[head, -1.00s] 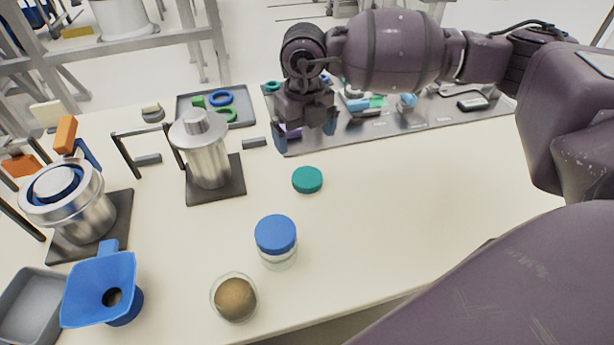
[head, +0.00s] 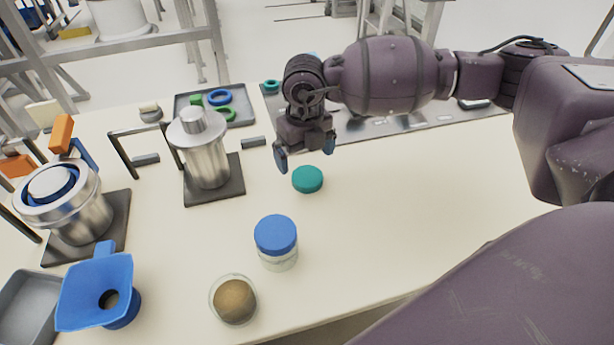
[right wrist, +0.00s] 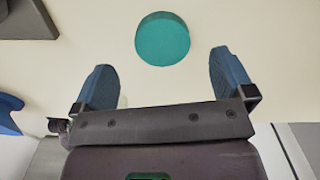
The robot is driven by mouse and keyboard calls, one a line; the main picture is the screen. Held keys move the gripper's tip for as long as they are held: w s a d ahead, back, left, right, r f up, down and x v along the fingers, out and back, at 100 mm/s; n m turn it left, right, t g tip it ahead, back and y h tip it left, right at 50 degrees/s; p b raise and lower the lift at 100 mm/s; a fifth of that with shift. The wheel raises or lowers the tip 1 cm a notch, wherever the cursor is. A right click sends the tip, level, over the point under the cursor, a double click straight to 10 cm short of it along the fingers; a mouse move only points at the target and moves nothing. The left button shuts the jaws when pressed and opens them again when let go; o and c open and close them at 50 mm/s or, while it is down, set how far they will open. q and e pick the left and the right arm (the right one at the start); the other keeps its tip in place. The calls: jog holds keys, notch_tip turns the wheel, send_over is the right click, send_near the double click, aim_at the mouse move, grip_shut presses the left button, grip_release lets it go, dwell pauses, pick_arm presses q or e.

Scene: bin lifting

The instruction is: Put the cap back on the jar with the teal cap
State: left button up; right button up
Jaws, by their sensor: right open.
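The teal cap (head: 307,179) lies on the table, apart from any jar. In the right wrist view the cap (right wrist: 162,39) shows ahead of and between the fingertips. An open jar with brown contents (head: 234,300) stands at the front of the table. A second jar wears a blue cap (head: 276,234) and stands between the open jar and the teal cap. My right gripper (head: 306,158) is open and empty, just behind and above the teal cap. Its two blue fingers also show apart in the right wrist view (right wrist: 164,82). My left gripper is not in view.
A blue funnel (head: 97,290), a grey tray (head: 25,310) and two metal vessels on dark bases (head: 205,150) (head: 70,205) stand at the left. A tray with rings (head: 245,95) and a metal mat (head: 400,125) lie at the back. The right of the table is clear.

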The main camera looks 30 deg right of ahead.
aim_at(306, 174)
jog(key=shift+f, duration=0.1)
notch_tip(306, 174, down, 4)
jog(key=shift+s+d+f+b, duration=0.1)
jog(key=shift+b, duration=0.3)
jog(key=shift+f, duration=0.45)
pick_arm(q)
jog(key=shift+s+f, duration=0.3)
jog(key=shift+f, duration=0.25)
pick_arm(e)
jog(key=c, duration=1)
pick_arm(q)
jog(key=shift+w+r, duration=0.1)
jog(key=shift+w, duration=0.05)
pick_arm(e)
jog(key=shift+r, duration=0.2)
